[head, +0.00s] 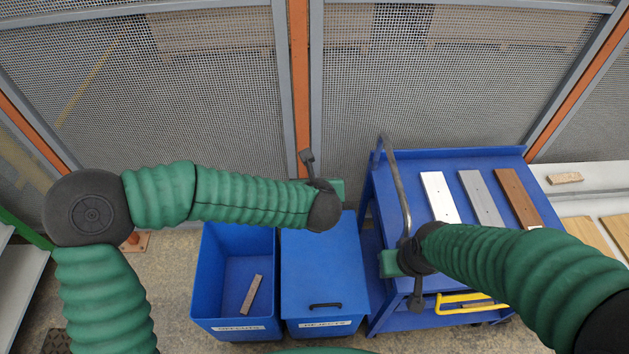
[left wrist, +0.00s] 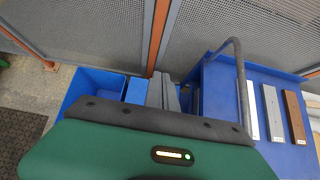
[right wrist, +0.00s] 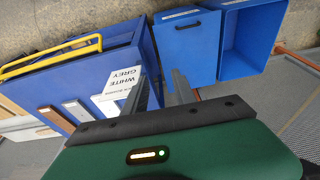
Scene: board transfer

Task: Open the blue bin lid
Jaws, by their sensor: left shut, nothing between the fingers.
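The lidded blue bin stands with its flat blue lid (head: 320,265) down and a black handle (head: 325,305) near its front edge. In the right wrist view the lid (right wrist: 188,48) and handle show too.
A blue trolley (head: 440,163) with a metal handrail (head: 396,170) stands right of the bins, carrying white, grey and brown boards. A yellow handle (head: 465,297) is on its front. A mesh fence (head: 220,95) runs behind. A pale table (head: 590,182) stands at far right.

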